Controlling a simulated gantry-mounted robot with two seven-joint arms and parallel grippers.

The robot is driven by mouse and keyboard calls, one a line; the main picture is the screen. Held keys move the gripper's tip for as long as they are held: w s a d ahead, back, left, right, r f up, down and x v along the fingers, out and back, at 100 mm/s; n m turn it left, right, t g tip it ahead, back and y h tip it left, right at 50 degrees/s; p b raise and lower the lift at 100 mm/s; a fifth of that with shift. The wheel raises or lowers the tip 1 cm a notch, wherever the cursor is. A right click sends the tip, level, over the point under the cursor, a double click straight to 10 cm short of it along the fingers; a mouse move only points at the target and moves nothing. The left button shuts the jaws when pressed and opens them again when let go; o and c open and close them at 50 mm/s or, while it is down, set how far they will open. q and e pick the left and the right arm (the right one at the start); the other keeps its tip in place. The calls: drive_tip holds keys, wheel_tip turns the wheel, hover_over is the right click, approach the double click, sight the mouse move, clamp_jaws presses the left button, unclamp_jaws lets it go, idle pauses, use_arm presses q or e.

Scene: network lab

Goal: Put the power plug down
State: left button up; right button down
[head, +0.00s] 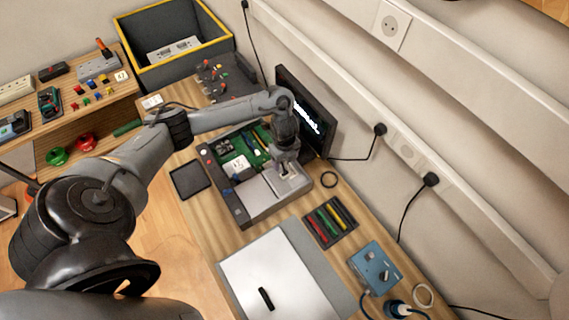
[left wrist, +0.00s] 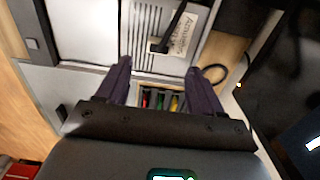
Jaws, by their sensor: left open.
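My left gripper (head: 284,169) is over the silver box in the open computer case (head: 243,207). In the left wrist view, the gripper (left wrist: 158,66) has its two dark fingers spread apart with nothing between the tips. A small black piece with a stem, which looks like the power plug (left wrist: 160,46), shows just beyond the fingertips, over the silver box with printed lettering (left wrist: 198,42). I cannot tell whether it touches the box or is plugged in. In the head view my gripper hides most of it. My right gripper is not in view.
A monitor (head: 310,122) stands close behind the gripper. A white panel (head: 262,269) with a black bar is in front. Black plugs (head: 380,129) sit in the wall rail.

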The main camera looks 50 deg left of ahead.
use_arm(q)
drive_tip(key=s+d+r+n+t+h+p, duration=0.1)
drive_tip(key=d+r+t, duration=0.15)
drive_tip(key=d, duration=1.05)
drive_tip(key=d+r+n+t+h+p, duration=0.1)
drive_tip(key=d+t+h, duration=0.15)
drive_tip(key=d, duration=1.05)
drive_tip(key=s+a+r+n+y, duration=0.1)
drive_tip(key=s+a+r+n, duration=0.1)
drive_tip(key=s+n, duration=0.2)
drive_tip(key=s+a+r+n+g+y, duration=0.1)
drive_tip(key=s+a+r+n, duration=0.1)
drive_tip(key=s+n, duration=0.3)
drive_tip(key=s+a+r+n+y, duration=0.1)
drive_tip(key=s+a+r+n, duration=0.2)
drive_tip(key=s+n, duration=0.2)
drive_tip(key=shift+s+r, duration=0.4)
drive_tip(key=shift+s, duration=0.5)
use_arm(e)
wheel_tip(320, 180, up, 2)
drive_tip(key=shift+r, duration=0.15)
